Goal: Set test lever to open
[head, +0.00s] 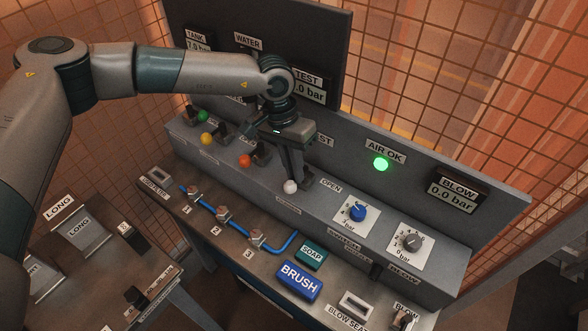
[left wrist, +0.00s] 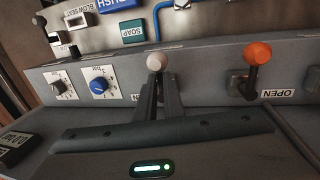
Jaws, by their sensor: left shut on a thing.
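The test lever has a white ball knob (head: 290,187) and stands on the sloped grey console, below a partly hidden label ending in "ST" (head: 322,141). An OPEN label (head: 331,186) is just to its right. My left gripper (head: 291,172) reaches down from behind and is shut on the lever, just under the knob. In the left wrist view the white knob (left wrist: 157,61) pokes out past the fingertips of my left gripper (left wrist: 158,85). The fingers hide the lever's stem and base, so its exact angle is hard to tell. My right gripper is not in view.
Levers with orange (head: 245,160), yellow (head: 207,139) and green (head: 202,116) knobs stand to the left. A blue dial (head: 357,212) and a grey dial (head: 412,242) are to the right. The AIR OK lamp (head: 381,164) glows green. A SOAP block (head: 311,256) and BRUSH block (head: 298,282) lie in front.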

